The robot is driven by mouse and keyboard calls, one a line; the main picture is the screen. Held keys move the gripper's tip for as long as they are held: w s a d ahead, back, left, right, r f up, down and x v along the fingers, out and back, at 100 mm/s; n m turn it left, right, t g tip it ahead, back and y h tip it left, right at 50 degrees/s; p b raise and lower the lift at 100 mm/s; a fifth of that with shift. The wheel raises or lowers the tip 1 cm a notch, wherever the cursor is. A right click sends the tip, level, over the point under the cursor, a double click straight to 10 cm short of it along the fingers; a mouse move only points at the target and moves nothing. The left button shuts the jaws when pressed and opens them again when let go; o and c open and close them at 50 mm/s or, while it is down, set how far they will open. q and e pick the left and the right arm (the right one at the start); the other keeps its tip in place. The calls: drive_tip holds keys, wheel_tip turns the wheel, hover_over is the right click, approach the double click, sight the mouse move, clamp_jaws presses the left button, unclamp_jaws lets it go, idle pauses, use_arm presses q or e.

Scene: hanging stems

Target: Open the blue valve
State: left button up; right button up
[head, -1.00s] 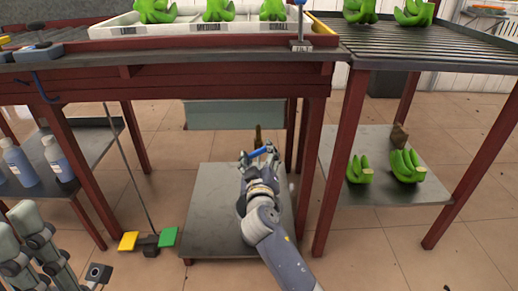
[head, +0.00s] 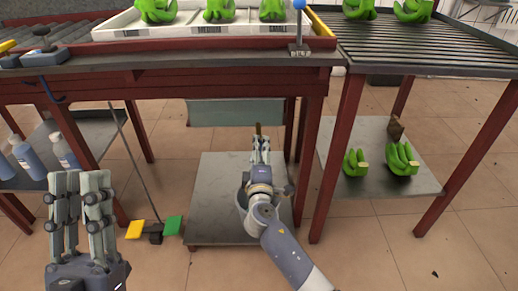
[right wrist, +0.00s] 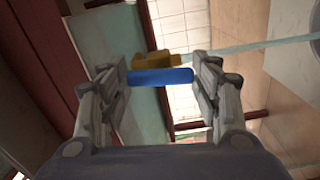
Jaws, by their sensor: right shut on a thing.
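The blue valve handle (right wrist: 160,77) shows in the right wrist view as a short blue bar, with a brass-coloured valve body (right wrist: 158,59) behind it. My right gripper (right wrist: 161,76) has a finger at each end of the bar and is shut on it. In the head view my right gripper (head: 261,148) is below the table's front, over the grey lower shelf, and hides the blue handle. A brown upright piece (head: 258,129) shows just above its fingertips. My left gripper (head: 82,180) points up at the lower left, away from the valve; its finger gap is unclear.
A red-framed table (head: 200,80) stands above my right gripper, with a pale teal trough (head: 235,112) under it. A blue-topped lever (head: 299,30) stands on the table edge. Green and yellow pedals (head: 172,226) are on the floor. Bottles (head: 64,151) stand on the left shelf.

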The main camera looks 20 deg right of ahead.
use_arm(q)
drive_tip(key=shift+w+d+f+g+y+p, duration=0.2)
drive_tip(key=shift+w+f+g+y, duration=0.1)
drive_tip(key=shift+w+f+g, duration=0.45)
drive_tip(key=shift+w+d+f+g+y+p, duration=0.15)
drive_tip(key=shift+w+f+g+y, duration=0.15)
drive_tip(key=shift+w+f+g, duration=0.45)
use_arm(e)
drive_tip(key=shift+n, duration=0.9)
use_arm(q)
drive_tip(key=shift+w+a+f, duration=0.1)
drive_tip(key=shift+w+f, duration=0.05)
use_arm(e)
drive_tip(key=o, duration=1.1)
drive_tip(key=shift+a, duration=0.1)
drive_tip(key=shift+c, duration=0.2)
drive_tip(key=v, duration=1.2)
